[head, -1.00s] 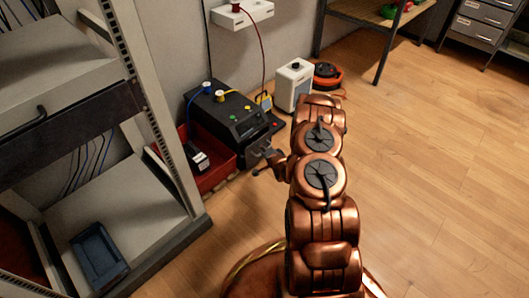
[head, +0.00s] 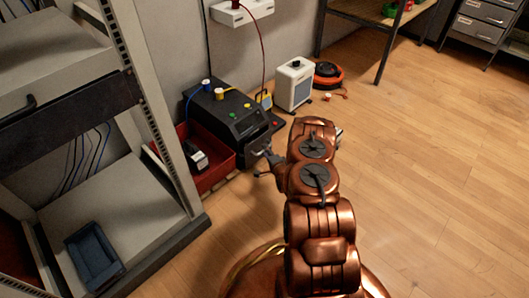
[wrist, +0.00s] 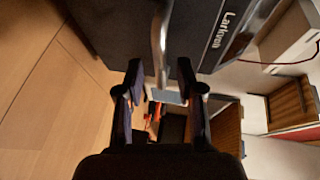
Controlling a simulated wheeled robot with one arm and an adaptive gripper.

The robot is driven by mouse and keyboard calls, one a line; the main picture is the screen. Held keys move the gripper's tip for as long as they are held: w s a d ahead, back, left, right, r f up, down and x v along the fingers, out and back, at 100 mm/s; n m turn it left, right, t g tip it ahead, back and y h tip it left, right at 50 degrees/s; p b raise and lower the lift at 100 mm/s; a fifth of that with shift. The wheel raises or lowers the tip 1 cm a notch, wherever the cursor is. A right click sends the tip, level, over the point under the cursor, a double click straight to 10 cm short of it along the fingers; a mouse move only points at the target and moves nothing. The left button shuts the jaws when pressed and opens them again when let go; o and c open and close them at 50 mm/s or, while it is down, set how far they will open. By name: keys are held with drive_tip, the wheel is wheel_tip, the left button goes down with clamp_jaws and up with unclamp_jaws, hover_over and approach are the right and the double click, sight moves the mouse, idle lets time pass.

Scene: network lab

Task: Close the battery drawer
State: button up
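In the wrist view, a dark face with "Larkv..." lettering (wrist: 222,30) is close ahead. A metal bar like a handle (wrist: 158,42) reaches down to the gap between my fingertips. My gripper (wrist: 160,76) is open, with one finger on each side of the bar's end. In the head view, my gripper (head: 266,162) is at the unit's front.
A red bin (head: 212,178) holding a dark item is left of the unit. An open rack (head: 160,120) stands further left, with a blue tray (head: 94,256) inside. A white box (head: 295,84) and an orange reel (head: 328,75) stand behind. The wooden floor at right is clear.

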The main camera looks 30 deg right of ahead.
drive_tip(key=shift+x, duration=1.05)
clamp_jaws()
